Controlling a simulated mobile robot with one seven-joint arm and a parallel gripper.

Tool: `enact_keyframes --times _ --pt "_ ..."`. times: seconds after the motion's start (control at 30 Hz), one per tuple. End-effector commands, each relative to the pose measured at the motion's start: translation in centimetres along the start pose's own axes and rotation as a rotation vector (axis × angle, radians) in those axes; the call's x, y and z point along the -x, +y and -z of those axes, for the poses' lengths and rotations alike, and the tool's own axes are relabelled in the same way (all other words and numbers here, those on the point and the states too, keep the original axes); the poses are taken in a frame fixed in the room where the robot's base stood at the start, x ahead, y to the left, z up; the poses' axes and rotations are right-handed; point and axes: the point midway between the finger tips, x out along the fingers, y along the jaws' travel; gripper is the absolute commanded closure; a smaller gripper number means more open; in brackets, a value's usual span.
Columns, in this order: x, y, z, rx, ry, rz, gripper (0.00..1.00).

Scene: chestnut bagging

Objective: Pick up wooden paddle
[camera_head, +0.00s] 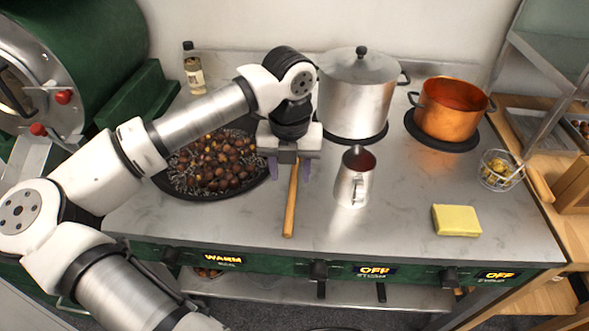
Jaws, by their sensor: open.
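The wooden paddle (291,205) lies on the steel counter, its light brown handle pointing toward the front edge. Its far end is hidden under my gripper. My gripper (290,178) is over the upper part of the handle, pointing down, with its two fingers apart, one on each side of the handle. The fingers look close to the counter; whether they touch the paddle I cannot tell.
A pan of chestnuts (175,188) is left of the paddle. A metal pitcher (350,187) stands to the right, with a lidded steel pot (352,95) behind. The front middle counter is clear.

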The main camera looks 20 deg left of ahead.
Motion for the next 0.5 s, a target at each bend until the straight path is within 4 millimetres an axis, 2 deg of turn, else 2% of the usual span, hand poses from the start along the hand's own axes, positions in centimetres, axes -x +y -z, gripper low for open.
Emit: enact_keyframes --times 0.1,0.27,0.5 --pt "-1.2 -0.1 0.1 -0.001 0.0 0.001 0.55" --pt "-2.1 -0.1 0.1 -0.002 0.001 0.003 0.55" --pt "-5.5 -0.2 0.4 -0.002 0.002 0.005 0.55"
